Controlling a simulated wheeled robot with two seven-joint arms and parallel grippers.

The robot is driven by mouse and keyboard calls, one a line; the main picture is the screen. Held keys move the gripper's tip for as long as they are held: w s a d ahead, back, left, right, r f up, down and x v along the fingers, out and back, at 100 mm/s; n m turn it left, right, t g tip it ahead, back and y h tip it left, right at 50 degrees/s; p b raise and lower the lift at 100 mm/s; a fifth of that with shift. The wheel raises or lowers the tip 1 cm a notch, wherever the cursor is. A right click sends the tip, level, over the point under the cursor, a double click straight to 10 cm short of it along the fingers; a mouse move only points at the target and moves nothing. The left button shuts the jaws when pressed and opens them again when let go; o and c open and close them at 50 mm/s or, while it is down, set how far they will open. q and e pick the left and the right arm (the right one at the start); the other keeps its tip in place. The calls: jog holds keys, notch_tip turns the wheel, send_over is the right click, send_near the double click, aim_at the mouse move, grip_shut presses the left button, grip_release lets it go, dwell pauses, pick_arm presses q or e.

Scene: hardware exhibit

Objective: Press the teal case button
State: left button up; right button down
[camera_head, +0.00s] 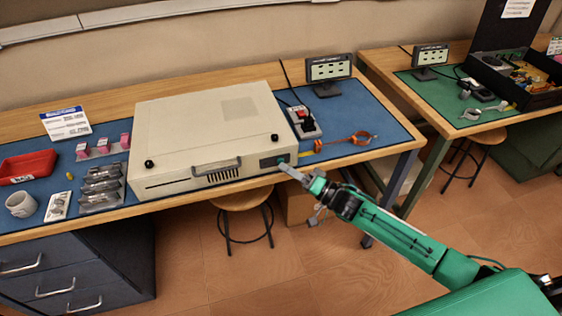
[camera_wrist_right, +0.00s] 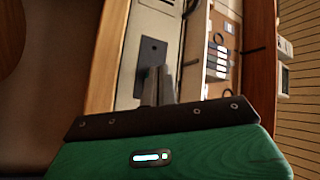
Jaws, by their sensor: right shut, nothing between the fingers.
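A large beige case (camera_head: 205,135) lies flat on the blue mat of the workbench. Its front has a handle, vent slots and a dark panel at the right end with a small teal button (camera_head: 282,160). My right gripper (camera_head: 285,168) is shut and empty, with its tips right at the dark panel, just below the button. I cannot tell if they touch it. My left gripper is not in view.
Left are a red tray (camera_head: 28,166), a mug (camera_head: 21,203) and metal parts (camera_head: 101,187). A stool (camera_head: 240,198) stands under the bench.

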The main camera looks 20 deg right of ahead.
jog(key=shift+w, duration=0.4)
dwell(0.6)
jog(key=shift+s+p, duration=0.55)
jog(key=shift+s, duration=0.3)
jog(key=shift+s, duration=0.1)
jog(key=s+p, duration=0.2)
jog(key=s, duration=0.2)
jog(key=shift+s+d+p, duration=0.1)
jog(key=shift+s+p, duration=0.25)
jog(key=shift+s, duration=0.05)
dwell(0.6)
